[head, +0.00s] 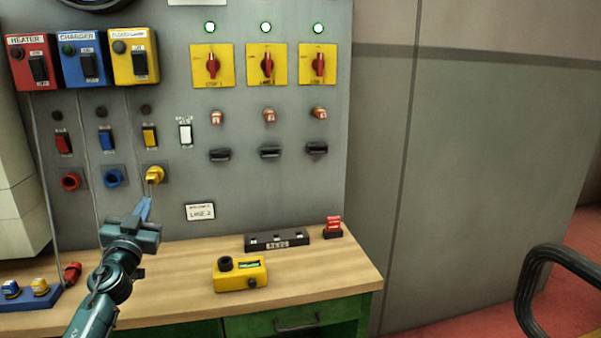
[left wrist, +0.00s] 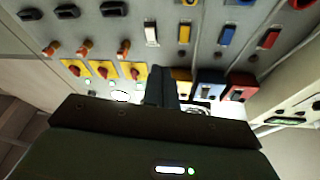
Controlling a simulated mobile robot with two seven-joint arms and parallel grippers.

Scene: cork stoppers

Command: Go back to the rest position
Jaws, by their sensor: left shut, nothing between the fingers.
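My left gripper (head: 149,197) is shut and empty, pointing up in front of the grey wall panel (head: 240,190). Its tips are just below the yellow plug or socket (head: 154,174) in the head view; I cannot tell whether they touch it. The left wrist view shows the shut fingers (left wrist: 160,85) dark against the panel, with the switches upside down behind. My right gripper is in neither view.
The wooden bench (head: 330,275) holds a yellow device (head: 240,274), a black strip (head: 277,240), a red-topped block (head: 333,227) and a blue tray (head: 30,299) with plugs. A dark chair (head: 550,285) stands at right.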

